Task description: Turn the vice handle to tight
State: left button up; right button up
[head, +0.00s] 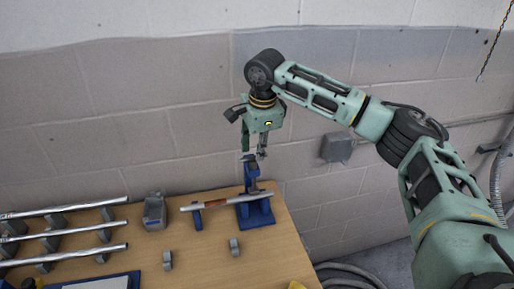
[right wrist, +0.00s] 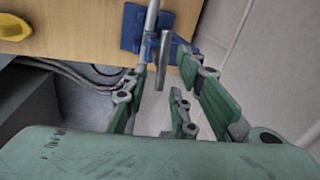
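The blue vice (head: 257,211) stands upright near the right end of the wooden bench and also shows in the right wrist view (right wrist: 131,28). A metal pipe (head: 222,201) lies level from a small blue support to the vice. My right gripper (head: 254,154) points down just above the vice top, its fingers apart. In the right wrist view, a grey bar (right wrist: 163,62), apparently the vice handle, lies between the open fingertips (right wrist: 162,62); I cannot tell whether they touch it. My left gripper is not in view.
Several long pipes (head: 65,232) rest on grey supports at the bench's left. A block wall (head: 120,130) is close behind. Hoses lie below the bench's right edge.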

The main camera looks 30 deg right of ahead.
jog(key=shift+w+f, duration=0.15)
jog(key=shift+f, duration=0.7)
grip_shut()
